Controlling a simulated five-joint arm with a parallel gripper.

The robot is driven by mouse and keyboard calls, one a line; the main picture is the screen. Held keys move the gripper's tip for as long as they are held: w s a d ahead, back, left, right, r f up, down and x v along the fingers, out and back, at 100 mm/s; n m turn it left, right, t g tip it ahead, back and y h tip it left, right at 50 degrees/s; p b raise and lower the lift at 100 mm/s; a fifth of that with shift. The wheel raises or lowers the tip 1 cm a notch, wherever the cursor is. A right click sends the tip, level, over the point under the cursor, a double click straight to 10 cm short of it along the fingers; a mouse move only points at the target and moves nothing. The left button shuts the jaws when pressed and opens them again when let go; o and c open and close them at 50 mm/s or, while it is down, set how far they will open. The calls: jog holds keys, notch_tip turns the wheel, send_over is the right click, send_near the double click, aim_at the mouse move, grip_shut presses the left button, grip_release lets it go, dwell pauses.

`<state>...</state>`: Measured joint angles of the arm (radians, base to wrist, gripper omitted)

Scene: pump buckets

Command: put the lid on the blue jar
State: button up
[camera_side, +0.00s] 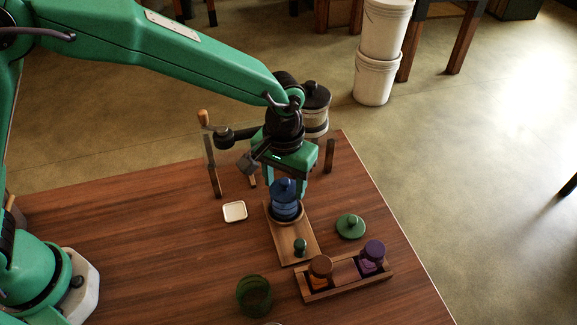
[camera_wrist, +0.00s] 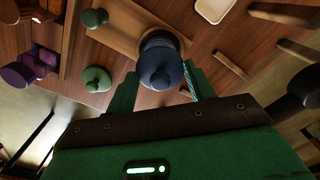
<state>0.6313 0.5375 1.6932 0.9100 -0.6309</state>
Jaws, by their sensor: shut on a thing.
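The blue lid (camera_side: 284,187) with its round knob is between the fingers of my gripper (camera_side: 285,192), which is shut on it. In the wrist view the blue lid (camera_wrist: 161,70) shows between the two green fingers (camera_wrist: 158,82). The blue jar (camera_side: 286,211) stands upright directly under the lid, at the far end of a wooden board (camera_side: 284,242). The lid looks level and lined up over the jar; I cannot tell whether it is fully seated. The lid hides most of the jar in the wrist view.
A small green knobbed piece (camera_side: 300,247) is on the board's near end. A green lid (camera_side: 350,227) lies to the right. A wooden rack (camera_side: 345,284) holds an orange-brown jar (camera_side: 320,270) and a purple jar (camera_side: 372,255). A green jar (camera_side: 254,296) and a white dish (camera_side: 234,211) stand left.

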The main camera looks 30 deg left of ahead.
jog(key=o, duration=1)
jog(key=shift+r, duration=3)
jog(key=shift+r, duration=0.25)
jog(key=c, duration=0.8)
notch_tip(320, 180, up, 6)
jog(key=n, duration=0.2)
jog(key=shift+n, duration=0.3)
grip_shut()
jog(key=shift+r, duration=0.3)
